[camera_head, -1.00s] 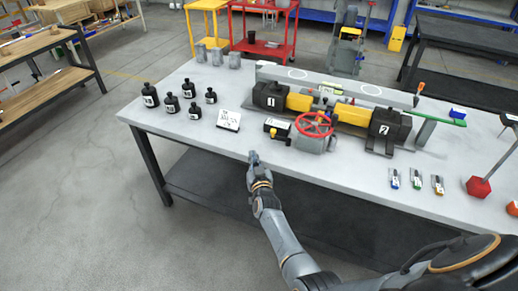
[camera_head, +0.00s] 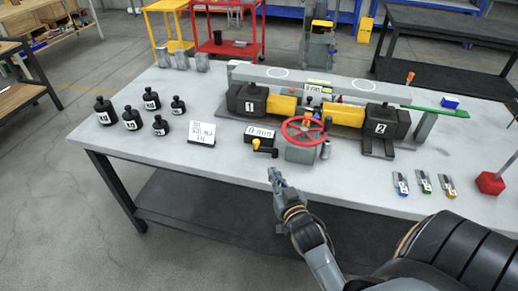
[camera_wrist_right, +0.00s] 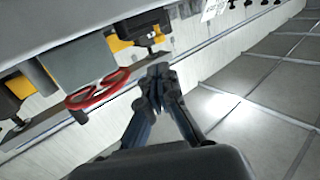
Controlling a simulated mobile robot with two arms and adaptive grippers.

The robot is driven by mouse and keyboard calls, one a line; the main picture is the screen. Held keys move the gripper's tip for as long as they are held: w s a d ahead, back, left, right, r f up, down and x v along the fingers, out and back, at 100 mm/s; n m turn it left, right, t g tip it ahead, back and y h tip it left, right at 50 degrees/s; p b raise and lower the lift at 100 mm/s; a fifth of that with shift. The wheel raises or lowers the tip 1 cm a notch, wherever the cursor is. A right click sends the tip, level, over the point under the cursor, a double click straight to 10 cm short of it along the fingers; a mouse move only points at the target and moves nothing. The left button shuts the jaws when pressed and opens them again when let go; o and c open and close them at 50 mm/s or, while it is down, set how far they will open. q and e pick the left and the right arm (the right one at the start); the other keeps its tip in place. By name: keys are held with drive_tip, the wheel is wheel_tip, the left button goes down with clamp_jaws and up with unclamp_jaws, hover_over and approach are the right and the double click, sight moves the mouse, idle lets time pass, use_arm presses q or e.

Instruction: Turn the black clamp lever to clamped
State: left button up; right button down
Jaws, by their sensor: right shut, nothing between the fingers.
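The screw jack rig stands on the grey bench, with a red handwheel (camera_head: 303,130) at its front. A short dark upright handle (camera_head: 326,150) is at the wheel's right; I cannot tell whether it is the black clamp lever. It also shows beside the wheel in the right wrist view (camera_wrist_right: 76,113). My right gripper (camera_head: 273,174) is shut and empty by the bench's front edge, below and left of the wheel, touching none of these. My left gripper is not in view.
Several black weights (camera_head: 131,118) and a white sign (camera_head: 201,134) stand on the left. Black blocks marked 1 (camera_head: 248,101) and 2 (camera_head: 385,122) flank the rig. Small coloured tools (camera_head: 424,183) and a red hexagonal block (camera_head: 490,183) are at right.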

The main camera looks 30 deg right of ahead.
sight(258, 143)
drive_tip(key=p+x, duration=0.1)
drive_tip(key=x, duration=1)
drive_tip(key=shift+w+d, duration=0.2)
drive_tip(key=shift+w, duration=0.35)
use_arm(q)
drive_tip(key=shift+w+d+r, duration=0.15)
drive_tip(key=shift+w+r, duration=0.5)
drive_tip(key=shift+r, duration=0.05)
use_arm(e)
drive_tip(key=shift+w, duration=0.1)
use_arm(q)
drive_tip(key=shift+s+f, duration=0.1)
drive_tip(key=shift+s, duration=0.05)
use_arm(e)
drive_tip(key=shift+w+d+f+m+h+b, duration=0.1)
drive_tip(key=shift+w+d+m+h+b, duration=0.05)
drive_tip(key=shift+w+m+h+b, duration=0.5)
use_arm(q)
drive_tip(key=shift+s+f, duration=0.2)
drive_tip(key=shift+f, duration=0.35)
use_arm(e)
drive_tip(key=shift+s+r, duration=0.1)
drive_tip(key=shift+r, duration=0.2)
drive_tip(key=shift+r, duration=0.1)
